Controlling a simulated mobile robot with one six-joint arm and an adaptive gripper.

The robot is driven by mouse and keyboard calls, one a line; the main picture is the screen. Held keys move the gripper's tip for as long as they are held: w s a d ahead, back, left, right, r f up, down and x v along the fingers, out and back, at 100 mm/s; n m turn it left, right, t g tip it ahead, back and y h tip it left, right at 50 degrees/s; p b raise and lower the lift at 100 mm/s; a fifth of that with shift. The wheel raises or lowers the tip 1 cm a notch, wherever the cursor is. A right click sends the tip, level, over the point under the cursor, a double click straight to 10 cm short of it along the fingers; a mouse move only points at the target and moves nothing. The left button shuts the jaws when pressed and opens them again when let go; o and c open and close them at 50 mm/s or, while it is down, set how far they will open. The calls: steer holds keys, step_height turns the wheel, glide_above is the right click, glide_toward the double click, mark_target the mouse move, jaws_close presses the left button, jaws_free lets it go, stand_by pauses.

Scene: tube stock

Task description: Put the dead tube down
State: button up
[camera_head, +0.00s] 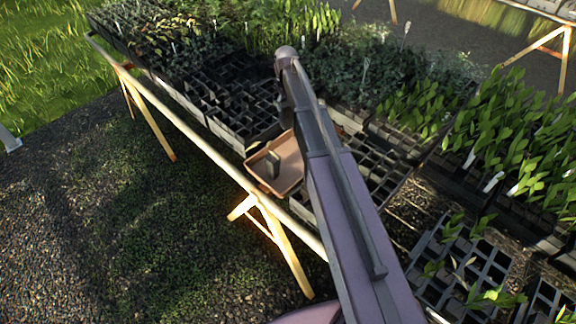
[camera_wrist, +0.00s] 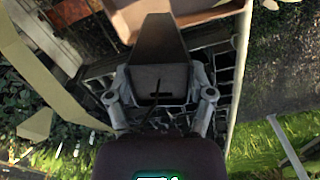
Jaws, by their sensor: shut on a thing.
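The dead tube (camera_wrist: 158,45) is a dark, tapered pot in the middle of the wrist view. My gripper (camera_wrist: 160,98) is shut on it, with a grey finger on each side. The tube's far end overlaps a brown tray (camera_wrist: 209,14); I cannot tell whether they touch. In the head view the shallow brown tray (camera_head: 292,148) sits at the bench's near edge. A small dark block (camera_head: 272,164) shows within its outline; I cannot tell whether it is the held tube. My gripper is hidden behind my arm there. No plant is clearly visible in the tube.
Black cell trays (camera_head: 225,92) and leafy seedlings (camera_head: 420,105) crowd the bench around the brown tray. A wooden rail (camera_head: 180,100) runs along the bench's near edge, above trestle legs (camera_head: 285,245). More seedling trays (camera_head: 465,262) lie at lower right. The gravel at left is clear.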

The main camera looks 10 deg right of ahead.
steer(key=s+f+n+b, duration=0.3)
steer(key=s+f+b, duration=0.2)
steer(key=f+b, duration=0.2)
steer(key=shift+a+f, duration=0.2)
steer(key=shift+f, duration=0.05)
steer(key=shift+f, duration=0.1)
step_height(320, 180, down, 6)
steer(key=b, duration=0.6)
stand_by(0.6)
steer(key=shift+f+b, duration=1.9)
steer(key=shift+b, duration=0.2)
steer(key=shift+f, duration=0.2)
steer(key=o, duration=1.2)
steer(key=shift+o, duration=0.2)
